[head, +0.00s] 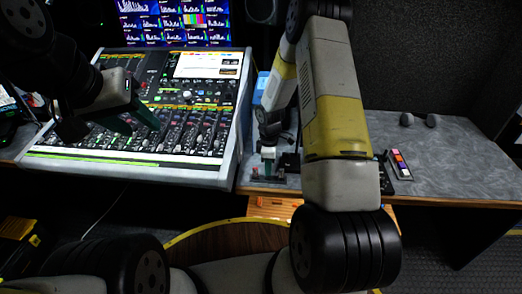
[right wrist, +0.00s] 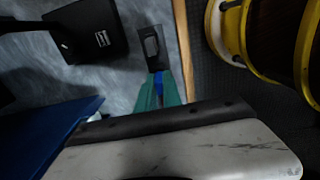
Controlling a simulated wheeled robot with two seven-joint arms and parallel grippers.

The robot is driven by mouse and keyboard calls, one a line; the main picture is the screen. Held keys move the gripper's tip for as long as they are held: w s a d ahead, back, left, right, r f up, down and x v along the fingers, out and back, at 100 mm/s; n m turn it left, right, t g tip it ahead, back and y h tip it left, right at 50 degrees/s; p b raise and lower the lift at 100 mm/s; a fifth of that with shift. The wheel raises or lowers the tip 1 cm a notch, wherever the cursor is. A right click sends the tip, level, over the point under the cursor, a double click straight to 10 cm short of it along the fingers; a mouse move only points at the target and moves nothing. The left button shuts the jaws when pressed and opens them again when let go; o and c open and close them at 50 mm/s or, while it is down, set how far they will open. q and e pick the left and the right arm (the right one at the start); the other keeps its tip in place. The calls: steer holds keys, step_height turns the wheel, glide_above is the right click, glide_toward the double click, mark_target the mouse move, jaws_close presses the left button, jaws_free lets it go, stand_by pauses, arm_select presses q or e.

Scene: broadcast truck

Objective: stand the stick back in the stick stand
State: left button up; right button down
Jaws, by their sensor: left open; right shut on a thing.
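My right gripper (right wrist: 158,92) has its green fingers shut on a small blue stick (right wrist: 159,84), of which only a narrow strip shows between them. A dark block with a lighter inset (right wrist: 152,44), which looks like the stick stand, lies just beyond the fingertips on the grey desk top. I cannot tell whether the stick touches it. In the head view the right gripper (head: 268,156) points down over the desk beside the mixing console; the stick is too small to make out there. My left gripper (head: 135,120) is open and empty above the console.
The mixing console (head: 232,150) fills the desk's left part. A blue box (head: 262,82) stands behind my right gripper. A black device (right wrist: 88,30) lies near the stand. A strip of coloured buttons (head: 400,165) lies right of my arm; the grey desk (head: 450,165) beyond is mostly clear.

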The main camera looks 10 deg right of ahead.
steer(key=shift+f, duration=0.55)
steer(key=c, duration=1.4)
jaws_free()
steer(key=shift+c, duration=0.2)
step_height(320, 180, up, 8)
steer(key=shift+f, duration=0.1)
